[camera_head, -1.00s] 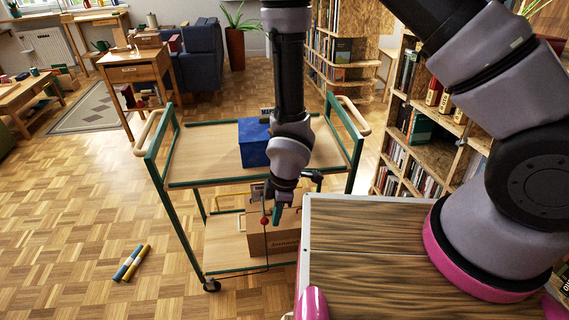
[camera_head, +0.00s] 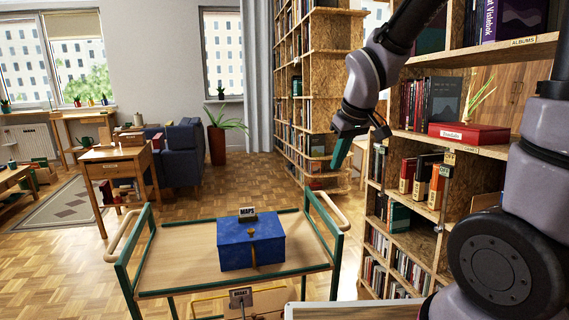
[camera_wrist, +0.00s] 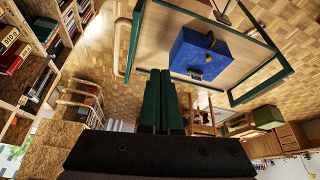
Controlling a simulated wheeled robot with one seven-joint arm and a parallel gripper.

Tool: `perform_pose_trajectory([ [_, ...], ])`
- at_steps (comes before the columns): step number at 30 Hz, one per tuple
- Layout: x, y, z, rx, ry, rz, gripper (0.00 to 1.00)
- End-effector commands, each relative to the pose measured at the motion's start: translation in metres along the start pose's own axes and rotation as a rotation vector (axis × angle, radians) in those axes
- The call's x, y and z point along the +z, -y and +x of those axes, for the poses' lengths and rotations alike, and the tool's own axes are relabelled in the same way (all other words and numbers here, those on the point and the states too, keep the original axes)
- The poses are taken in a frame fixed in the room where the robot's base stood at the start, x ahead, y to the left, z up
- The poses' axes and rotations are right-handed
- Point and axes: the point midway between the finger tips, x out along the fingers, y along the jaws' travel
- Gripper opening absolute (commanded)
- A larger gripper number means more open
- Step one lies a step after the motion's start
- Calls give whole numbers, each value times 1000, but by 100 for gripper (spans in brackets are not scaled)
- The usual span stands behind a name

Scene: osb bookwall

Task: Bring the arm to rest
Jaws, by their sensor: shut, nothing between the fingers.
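My gripper (camera_head: 341,152) is raised in front of the bookshelves, to the right of and above the cart in the head view. Its green fingers point down and are closed together with nothing between them. In the wrist view my gripper (camera_wrist: 161,84) shows its two green fingers side by side. My arm comes in from the right of the head view and is bent, with the forearm held high. The gripper touches nothing that I can see.
A green-framed cart (camera_head: 190,262) carries a blue box (camera_head: 251,245) with a MAPS label (camera_head: 248,214). OSB bookshelves (camera_head: 395,215) stand close on the right, with a red book box (camera_head: 468,133) on a shelf. A side table (camera_head: 115,170) and blue armchair (camera_head: 180,155) stand behind, left.

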Motion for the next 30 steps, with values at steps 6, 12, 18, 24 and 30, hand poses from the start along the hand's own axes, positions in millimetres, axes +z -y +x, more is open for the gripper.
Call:
perform_pose_trajectory([
  [6,24,-48,-95,23,-102,363,0],
  [12,60,-62,-160,9,-189,635,0],
  [18,82,-60,-191,-11,-240,777,0],
  [24,86,-59,-196,-17,-248,806,0],
  [30,77,-61,-183,13,-203,689,0],
])
